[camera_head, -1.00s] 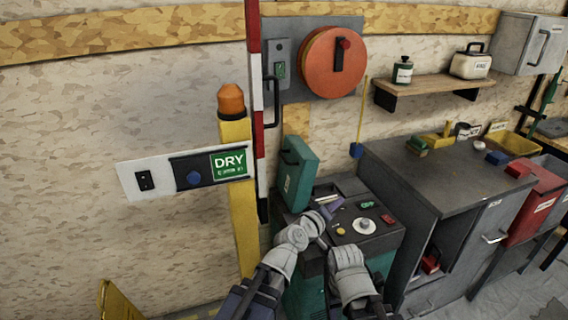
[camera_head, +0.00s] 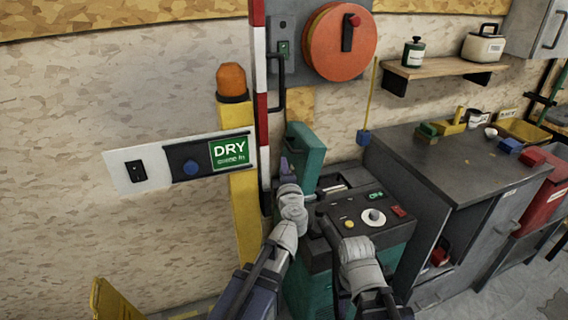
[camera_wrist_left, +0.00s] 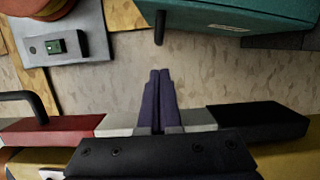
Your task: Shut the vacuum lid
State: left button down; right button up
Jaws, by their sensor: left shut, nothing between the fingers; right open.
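The vacuum is a green machine (camera_head: 300,290) with a dark top panel (camera_head: 345,228) bearing a white dial and small coloured buttons. Its green lid (camera_head: 308,160) stands open, raised at the left side of the machine, with a dark handle on its left face. In the left wrist view the lid (camera_wrist_left: 235,12) shows at the top right. My left gripper (camera_head: 285,163) has purple fingers, shut and empty, close to the lid's left side; it also shows in the left wrist view (camera_wrist_left: 160,74), apart from the lid. My right gripper (camera_head: 322,212) is open over the panel's left part; its fingertips are hard to make out.
A red-and-white pole (camera_head: 261,120) and a yellow post (camera_head: 240,190) with an orange lamp stand left of the lid. A white panel with a DRY sign (camera_head: 229,151) juts left. A grey cabinet (camera_head: 450,170) stands right of the machine.

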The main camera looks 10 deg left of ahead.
pick_arm(q)
jog(key=x, duration=0.8)
jog(key=shift+w+a, duration=0.2)
jog(key=shift+w, duration=0.15)
jog(key=shift+d, duration=0.1)
pick_arm(e)
jog(key=shift+r, duration=0.1)
